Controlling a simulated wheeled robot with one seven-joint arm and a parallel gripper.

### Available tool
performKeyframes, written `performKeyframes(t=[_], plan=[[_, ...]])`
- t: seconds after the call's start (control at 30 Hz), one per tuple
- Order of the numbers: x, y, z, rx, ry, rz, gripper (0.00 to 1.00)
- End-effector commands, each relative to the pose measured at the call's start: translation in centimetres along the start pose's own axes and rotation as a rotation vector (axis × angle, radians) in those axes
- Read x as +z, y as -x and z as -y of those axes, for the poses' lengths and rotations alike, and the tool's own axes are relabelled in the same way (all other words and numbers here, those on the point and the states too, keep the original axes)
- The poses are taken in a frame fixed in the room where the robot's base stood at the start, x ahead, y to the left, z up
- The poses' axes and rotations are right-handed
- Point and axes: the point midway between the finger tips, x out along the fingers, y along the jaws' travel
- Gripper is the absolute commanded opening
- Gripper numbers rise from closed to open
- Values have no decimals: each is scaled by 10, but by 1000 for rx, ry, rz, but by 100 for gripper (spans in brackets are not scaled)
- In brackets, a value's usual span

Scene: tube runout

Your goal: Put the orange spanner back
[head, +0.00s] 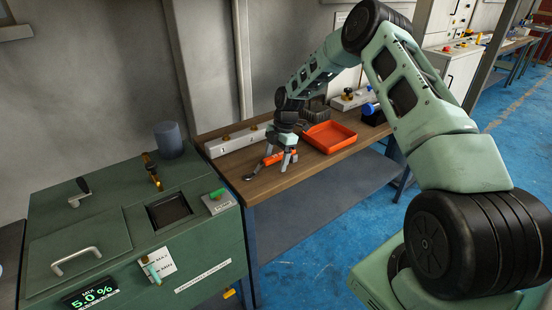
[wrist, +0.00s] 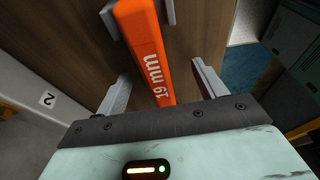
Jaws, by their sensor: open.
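The orange spanner (head: 271,160) lies on the wooden workbench (head: 262,187), its dark head toward the bench's front left corner. In the wrist view its orange handle (wrist: 145,50), marked "19 mm", runs between my fingers. My gripper (head: 288,160) is over the spanner with its fingers pointing down at the bench. In the wrist view my gripper (wrist: 163,84) is open, with one finger on each side of the handle and a visible gap to each. The spanner's head is out of the wrist view.
An orange-red tray (head: 330,148) sits on the bench right of my gripper. A pale rail (head: 236,140) runs along the bench's back. A green machine (head: 110,225) with a square opening stands at the left. Blue floor (head: 320,255) is clear in front.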

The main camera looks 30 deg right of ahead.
Motion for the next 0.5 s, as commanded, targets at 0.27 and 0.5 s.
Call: performKeyframes(t=[0.27, 0.5], plan=[[0, 15, 0, 1, 0, 0, 70], [0, 26, 0, 1, 0, 0, 70]])
